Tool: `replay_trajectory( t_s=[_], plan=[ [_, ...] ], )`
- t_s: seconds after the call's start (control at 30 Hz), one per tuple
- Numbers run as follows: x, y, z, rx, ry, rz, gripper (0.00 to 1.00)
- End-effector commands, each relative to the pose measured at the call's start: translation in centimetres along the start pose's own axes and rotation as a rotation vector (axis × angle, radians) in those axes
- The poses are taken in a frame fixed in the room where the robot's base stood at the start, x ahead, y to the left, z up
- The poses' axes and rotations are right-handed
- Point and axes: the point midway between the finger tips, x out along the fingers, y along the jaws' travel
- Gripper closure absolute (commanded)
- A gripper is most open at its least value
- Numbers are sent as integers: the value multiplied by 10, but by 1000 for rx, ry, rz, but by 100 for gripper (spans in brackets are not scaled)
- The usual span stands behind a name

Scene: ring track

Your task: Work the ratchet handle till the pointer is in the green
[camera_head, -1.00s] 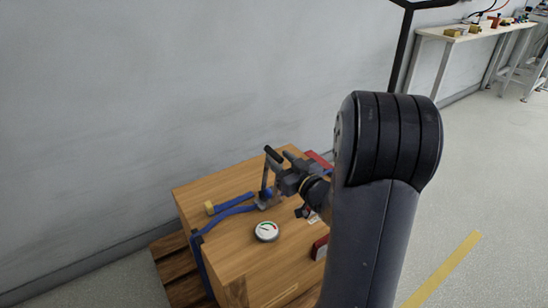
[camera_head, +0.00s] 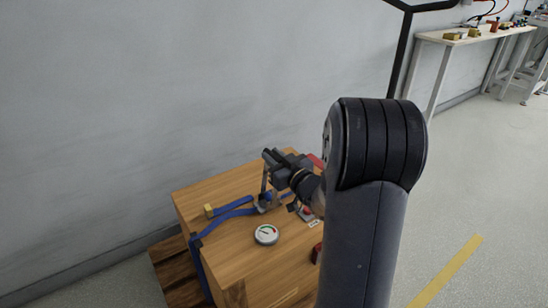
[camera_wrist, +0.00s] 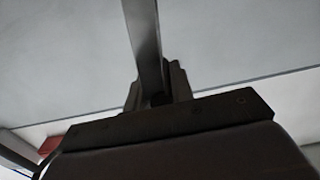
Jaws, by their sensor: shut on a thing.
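The ratchet handle (camera_head: 264,183) stands up from the blue strap (camera_head: 232,212) on top of the wooden crate (camera_head: 240,262). My gripper (camera_head: 272,161) is shut on the handle near its dark upper end and partly hides it. In the wrist view a grey metal bar of the handle (camera_wrist: 143,38) runs down from the top edge to between my jaws (camera_wrist: 157,95). The round white gauge (camera_head: 266,235) lies on the crate in front of the ratchet. It shows a green part and a small pointer, but it is too small to read surely.
A yellow-ended strap piece (camera_head: 209,210) lies at the crate's left. Red items (camera_head: 316,250) sit at its right, partly behind my arm. A grey wall (camera_head: 150,110) stands close behind. Floor at right is clear, with a yellow line (camera_head: 448,270).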

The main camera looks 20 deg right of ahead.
Motion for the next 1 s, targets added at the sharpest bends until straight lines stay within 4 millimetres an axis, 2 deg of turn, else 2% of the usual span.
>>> replay_trajectory(
  t_s=[0.1,1.0],
  plan=[
    [0,-1,1,2,-2,-1,100],
    [-1,4,2,26,-5,1,100]
  ],
)
